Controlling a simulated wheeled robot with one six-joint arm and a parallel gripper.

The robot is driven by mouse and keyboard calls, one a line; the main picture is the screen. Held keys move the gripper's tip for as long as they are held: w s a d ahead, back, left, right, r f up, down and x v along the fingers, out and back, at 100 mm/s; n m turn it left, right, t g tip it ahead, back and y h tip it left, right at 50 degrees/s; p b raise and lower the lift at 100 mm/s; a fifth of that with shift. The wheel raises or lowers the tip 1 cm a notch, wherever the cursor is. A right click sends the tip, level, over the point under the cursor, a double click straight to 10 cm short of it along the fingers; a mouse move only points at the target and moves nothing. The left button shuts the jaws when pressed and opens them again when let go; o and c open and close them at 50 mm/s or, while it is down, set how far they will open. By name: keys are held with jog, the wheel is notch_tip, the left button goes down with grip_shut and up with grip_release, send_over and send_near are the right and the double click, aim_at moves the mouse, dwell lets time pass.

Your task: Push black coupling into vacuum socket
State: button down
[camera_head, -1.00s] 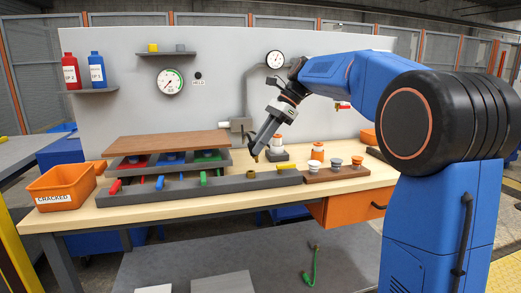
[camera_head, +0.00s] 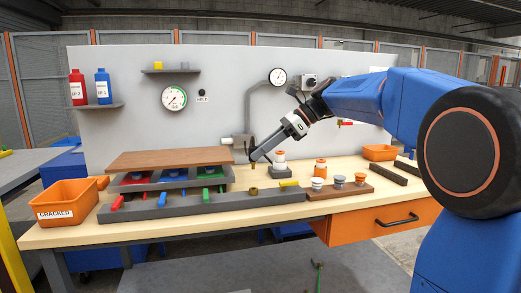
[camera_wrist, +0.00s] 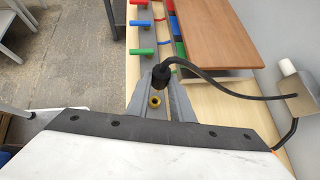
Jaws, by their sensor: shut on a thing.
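My gripper (camera_wrist: 164,98) is shut on the black coupling (camera_wrist: 160,74), which has a black cable or hose running from it. In the head view my gripper (camera_head: 254,156) is raised above the bench, tilted down to the left. A brass ring (camera_head: 253,191) sits on the grey rail; it also shows in the wrist view (camera_wrist: 155,101), just beside the coupling in the picture. It may be the vacuum socket; no label shows. The coupling looks apart from it, held above the rail. The coupling's lower end is hard to make out.
A brown board (camera_head: 170,160) lies over a tray behind. The black hose reaches a grey unit (camera_wrist: 298,96). An orange CRACKED bin (camera_head: 64,203) stands left; small cups (camera_head: 338,181) stand right.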

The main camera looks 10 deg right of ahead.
jog(key=shift+f, duration=2.6)
jog(key=shift+f, duration=1.5)
jog(key=c, duration=1.5)
grip_release()
jog(key=v, duration=1.7)
jog(key=shift+d+r, duration=0.15)
jog(key=shift+r, duration=0.05)
jog(key=shift+s, duration=0.1)
